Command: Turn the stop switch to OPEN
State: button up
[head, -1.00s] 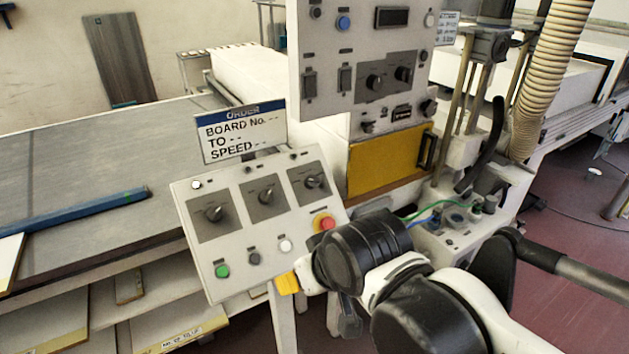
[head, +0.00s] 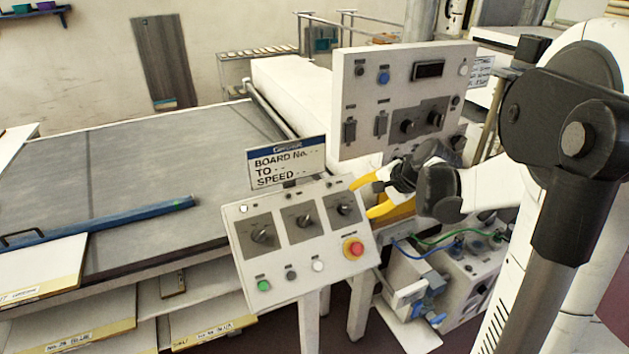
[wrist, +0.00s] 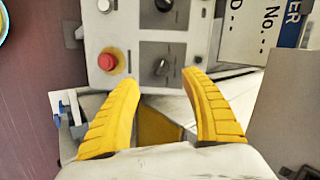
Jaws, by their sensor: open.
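The sloped control panel (head: 290,277) carries three rotary switches in a row: left (head: 262,236), middle (head: 304,220) and right (head: 343,209). Their labels are too small to read, so I cannot tell which is the stop switch. My gripper (head: 361,200) has its yellow fingers open and empty at the panel's right edge, near the right switch. In the wrist view, the right switch (wrist: 163,68) shows just beyond and between the open fingertips (wrist: 159,78), apparently untouched. Its pointer angle is unclear.
A red push button (head: 353,248) with a yellow ring sits below the right switch. The order sign (head: 286,162) stands behind the panel's top edge. A taller panel (head: 370,68) with more knobs stands behind my gripper. Blue and green cables hang right of the sloped panel.

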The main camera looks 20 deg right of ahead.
aim_at(347, 208)
jog(key=x, duration=0.3)
jog(key=b+x, duration=0.1)
jog(key=x, duration=0.3)
jog(key=b+x, duration=0.1)
jog(key=x, duration=0.3)
jog(key=shift+w+d, duration=0.15)
jog(key=shift+d, duration=0.15)
grip_shut()
